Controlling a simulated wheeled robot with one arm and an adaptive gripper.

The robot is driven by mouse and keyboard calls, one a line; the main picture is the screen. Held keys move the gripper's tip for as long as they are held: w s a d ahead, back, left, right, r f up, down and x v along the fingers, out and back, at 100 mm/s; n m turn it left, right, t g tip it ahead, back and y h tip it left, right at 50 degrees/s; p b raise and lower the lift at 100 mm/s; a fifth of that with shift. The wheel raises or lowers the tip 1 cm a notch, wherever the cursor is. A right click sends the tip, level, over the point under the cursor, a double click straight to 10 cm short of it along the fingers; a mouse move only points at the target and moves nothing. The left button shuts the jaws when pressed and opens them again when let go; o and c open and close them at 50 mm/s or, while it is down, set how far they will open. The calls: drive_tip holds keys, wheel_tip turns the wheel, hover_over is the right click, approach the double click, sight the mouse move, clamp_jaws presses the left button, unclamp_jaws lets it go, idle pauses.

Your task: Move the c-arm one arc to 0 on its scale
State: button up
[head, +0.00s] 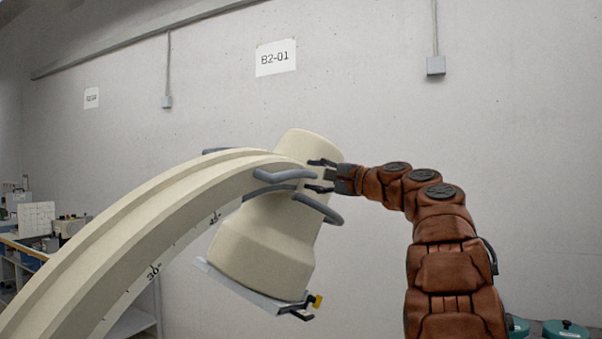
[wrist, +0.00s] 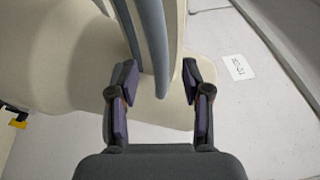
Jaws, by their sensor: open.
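The c-arm's cream arc (head: 150,215) rises from the lower left of the head view to a cream cylindrical head (head: 262,248) at its upper end. Scale marks on the arc's side read about 30° and 45°; no 0 mark or pointer is visible. Grey curved handle bars (head: 318,209) ring the arc's end. My gripper (head: 316,175) is open at the right of this end. In the wrist view, a grey bar (wrist: 154,45) reaches down between my open fingers (wrist: 158,80), with gaps on both sides. Whether it is fully between the fingertips in depth I cannot tell.
A flat grey plate (head: 255,289) with a yellow-tipped bracket hangs under the cylindrical head. A bench with equipment (head: 35,222) stands at the far left. Teal lidded items (head: 565,330) sit at the lower right. A concrete wall with a B2-01 sign (head: 275,57) is behind.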

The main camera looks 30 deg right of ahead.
sight(304, 173)
drive_tip(key=shift+p+x, duration=0.9)
drive_tip(key=shift+x, duration=1.6)
clamp_jaws()
